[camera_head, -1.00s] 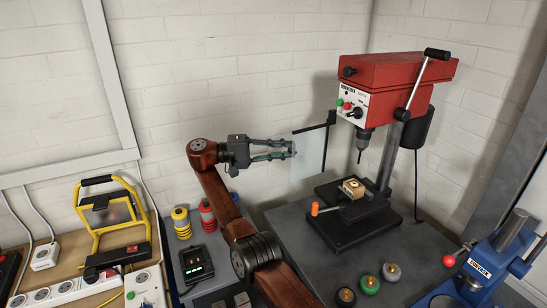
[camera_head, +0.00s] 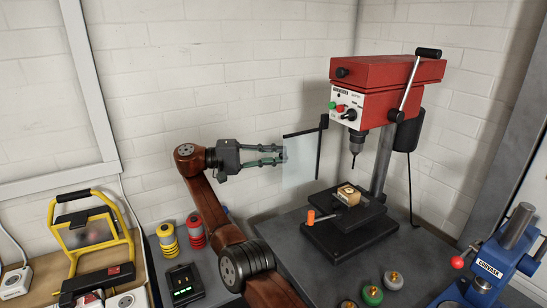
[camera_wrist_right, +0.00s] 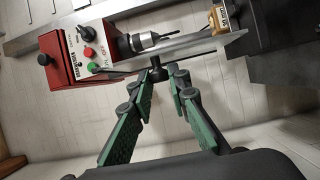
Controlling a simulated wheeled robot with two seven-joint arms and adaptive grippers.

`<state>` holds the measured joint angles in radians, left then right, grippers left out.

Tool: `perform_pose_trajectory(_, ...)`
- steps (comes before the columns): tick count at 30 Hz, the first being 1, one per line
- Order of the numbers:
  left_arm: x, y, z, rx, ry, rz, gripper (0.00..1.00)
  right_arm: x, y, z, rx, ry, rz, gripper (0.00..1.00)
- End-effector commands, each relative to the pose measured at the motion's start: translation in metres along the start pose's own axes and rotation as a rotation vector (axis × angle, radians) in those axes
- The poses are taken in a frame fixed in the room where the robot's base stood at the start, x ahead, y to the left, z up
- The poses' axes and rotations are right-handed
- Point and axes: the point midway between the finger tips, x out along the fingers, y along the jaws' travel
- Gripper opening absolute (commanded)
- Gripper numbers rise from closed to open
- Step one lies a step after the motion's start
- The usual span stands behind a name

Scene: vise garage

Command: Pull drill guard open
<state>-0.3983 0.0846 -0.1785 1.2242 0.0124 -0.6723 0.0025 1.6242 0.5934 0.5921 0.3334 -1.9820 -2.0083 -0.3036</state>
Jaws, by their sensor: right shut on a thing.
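The drill guard is a clear panel (camera_head: 301,168) hanging from a black bracket (camera_head: 320,145) to the left of the red drill press (camera_head: 385,85). It stands off to the side of the chuck (camera_head: 357,150). My right gripper (camera_head: 283,155) reaches in from the left with its green fingers at the panel's left edge and is shut on the guard. In the right wrist view my fingertips (camera_wrist_right: 169,78) are near the black bracket, with the chuck (camera_wrist_right: 150,41) beyond. My left gripper is not in view.
A wooden block (camera_head: 348,195) and an orange-handled clamp (camera_head: 311,216) sit on the black drill base below. A blue press (camera_head: 492,262) stands at the right. A yellow work lamp (camera_head: 92,235) and a charger (camera_head: 182,284) are at the left. The wall is behind.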

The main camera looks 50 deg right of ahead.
Motion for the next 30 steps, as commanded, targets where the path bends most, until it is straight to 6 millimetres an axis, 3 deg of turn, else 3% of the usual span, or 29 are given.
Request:
perform_pose_trajectory(6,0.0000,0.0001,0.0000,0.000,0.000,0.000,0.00,0.0001,0.0000,-0.0007,-0.001,0.003,0.000,0.00)
perform_pose_trajectory(7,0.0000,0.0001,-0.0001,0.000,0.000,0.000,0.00,0.0001,0.0000,-0.0008,-0.001,0.003,0.000,0.18)
perform_pose_trajectory(14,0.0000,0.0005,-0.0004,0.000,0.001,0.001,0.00,-0.0003,-0.0001,-0.0004,-0.001,0.002,0.000,0.33)
perform_pose_trajectory(30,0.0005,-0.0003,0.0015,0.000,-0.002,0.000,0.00,-0.0006,-0.0002,-0.0001,0.000,0.001,0.000,0.34)
